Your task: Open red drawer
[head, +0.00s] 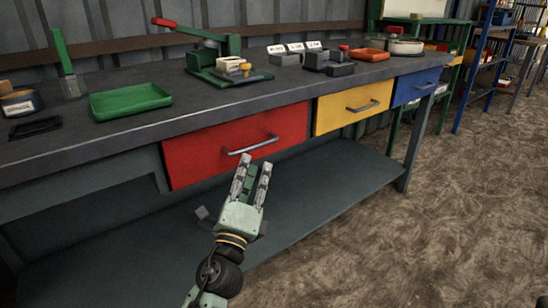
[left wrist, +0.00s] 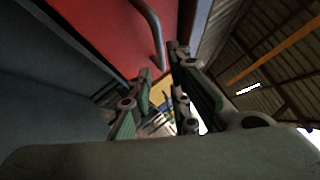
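The red drawer (head: 215,153) is in the workbench, left of the yellow one, and its front looks flush with the bench. Its metal bar handle (head: 252,146) runs across the front. My left gripper (head: 254,163) is just below and in front of the handle, pointing up toward it, with its two fingers apart and nothing seen between them. In the left wrist view the red front (left wrist: 110,32) fills the upper left and the handle (left wrist: 151,28) comes down near the fingertips (left wrist: 160,62). I cannot tell whether they touch. My right gripper is not in view.
A yellow drawer (head: 340,112) and a blue drawer (head: 411,87) are to the right. The bench top (head: 140,132) carries a green tray (head: 130,101), a green lever press (head: 222,60) and small items. A lower shelf (head: 330,190) lies beneath. The floor in front is open.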

